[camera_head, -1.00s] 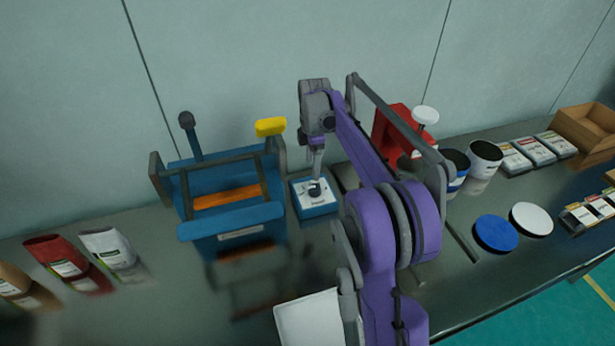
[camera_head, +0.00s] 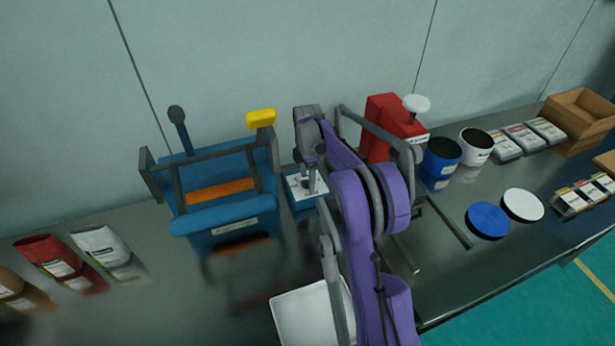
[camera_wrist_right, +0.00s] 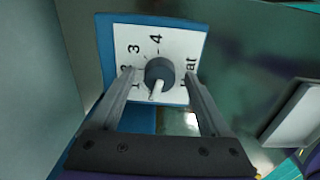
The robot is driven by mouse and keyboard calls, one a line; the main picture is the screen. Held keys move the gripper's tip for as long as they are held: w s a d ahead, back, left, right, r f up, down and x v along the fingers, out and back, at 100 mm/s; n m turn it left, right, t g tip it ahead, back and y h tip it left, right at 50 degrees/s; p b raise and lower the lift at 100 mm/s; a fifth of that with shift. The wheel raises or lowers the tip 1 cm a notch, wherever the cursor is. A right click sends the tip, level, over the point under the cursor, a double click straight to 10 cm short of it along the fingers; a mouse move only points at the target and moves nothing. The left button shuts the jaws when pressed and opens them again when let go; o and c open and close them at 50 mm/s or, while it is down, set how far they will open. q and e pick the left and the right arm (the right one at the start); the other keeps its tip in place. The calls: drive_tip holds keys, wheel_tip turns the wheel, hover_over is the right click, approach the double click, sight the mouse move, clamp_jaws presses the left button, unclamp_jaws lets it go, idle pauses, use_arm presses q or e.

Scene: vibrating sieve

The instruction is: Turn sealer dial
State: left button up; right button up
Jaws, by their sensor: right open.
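The sealer dial (camera_wrist_right: 160,75) is a dark round knob with a pale pointer on a white numbered face. The face tops a small blue box (camera_wrist_right: 118,28), also in the head view (camera_head: 300,202). In the right wrist view the pointer is toward the bottom of the picture, near the 1. My right gripper (camera_wrist_right: 160,82) is open, its fingers on either side of the dial; I cannot tell whether they touch it. In the head view my right gripper (camera_head: 309,186) points down over the box and hides much of the dial. My left gripper is not in view.
The blue sealer frame (camera_head: 225,215) with a yellow-topped lever (camera_head: 260,118) stands just left of the box. A red machine (camera_head: 378,125) stands right of my arm. A white tray (camera_head: 290,318) lies in front. Pouches (camera_head: 100,243) stand at left, tubs (camera_head: 440,157) at right.

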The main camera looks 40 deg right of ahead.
clamp_jaws()
idle(0.4)
